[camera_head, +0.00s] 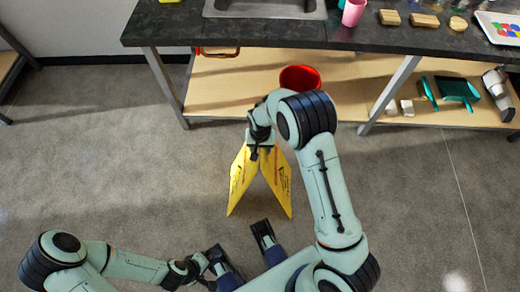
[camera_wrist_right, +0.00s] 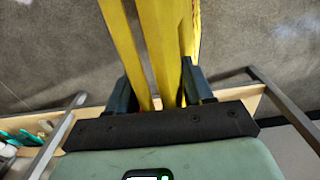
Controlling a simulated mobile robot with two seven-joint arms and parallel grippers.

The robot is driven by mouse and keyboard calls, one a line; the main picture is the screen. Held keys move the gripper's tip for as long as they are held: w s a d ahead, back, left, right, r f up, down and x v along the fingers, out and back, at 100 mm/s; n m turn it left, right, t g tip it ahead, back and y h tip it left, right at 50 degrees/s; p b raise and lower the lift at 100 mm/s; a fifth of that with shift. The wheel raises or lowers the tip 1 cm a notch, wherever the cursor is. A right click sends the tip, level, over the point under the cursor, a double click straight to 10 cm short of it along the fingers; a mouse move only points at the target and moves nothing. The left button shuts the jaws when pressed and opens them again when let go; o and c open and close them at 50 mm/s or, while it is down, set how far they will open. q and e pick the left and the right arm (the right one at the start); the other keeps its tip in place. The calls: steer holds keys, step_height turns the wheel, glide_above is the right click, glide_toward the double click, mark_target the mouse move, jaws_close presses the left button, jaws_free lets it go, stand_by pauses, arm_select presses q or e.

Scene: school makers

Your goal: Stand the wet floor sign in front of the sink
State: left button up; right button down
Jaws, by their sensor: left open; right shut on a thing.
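The yellow wet floor sign (camera_head: 241,182) is in front of the counter, roughly below the sink in the picture. Its two panels spread apart downward from the top. I cannot tell whether its lower edges touch the floor. My right gripper (camera_head: 259,148) is shut on the sign's top end; in the right wrist view the yellow panels (camera_wrist_right: 152,45) run up from between the fingers (camera_wrist_right: 160,90). My left gripper (camera_head: 243,245) is open and empty, low in the head view and apart from the sign. The sink (camera_head: 265,8) is set in the dark countertop, partly cut off by the top edge.
The counter (camera_head: 230,33) has a wooden lower shelf (camera_head: 220,95) with a red bowl (camera_head: 299,77) and a green dustpan (camera_head: 456,90). A pink cup (camera_head: 352,12) stands by the sink. Metal counter legs (camera_head: 165,85) reach the floor. Grey floor (camera_head: 110,160) is clear to the left.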

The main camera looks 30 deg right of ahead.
arm_select(q)
steer(key=shift+w+a+f, duration=0.15)
steer(key=shift+w, duration=0.1)
arm_select(e)
steer(key=shift+f, duration=0.6)
arm_select(q)
steer(key=shift+f, duration=0.1)
arm_select(e)
steer(key=shift+f, duration=0.1)
steer(key=shift+c, duration=2.2)
jaws_free()
steer(key=shift+f, duration=0.1)
arm_select(q)
steer(key=shift+w, duration=0.1)
steer(key=shift+s+d+r+p, duration=0.15)
steer(key=shift+s+r+p, duration=0.35)
steer(key=shift+r+p, duration=0.2)
steer(key=shift+s+d+r+p, duration=0.1)
steer(key=shift+s+r+p, duration=0.4)
steer(key=shift+r+p, duration=0.15)
arm_select(e)
step_height(320, 180, up, 12)
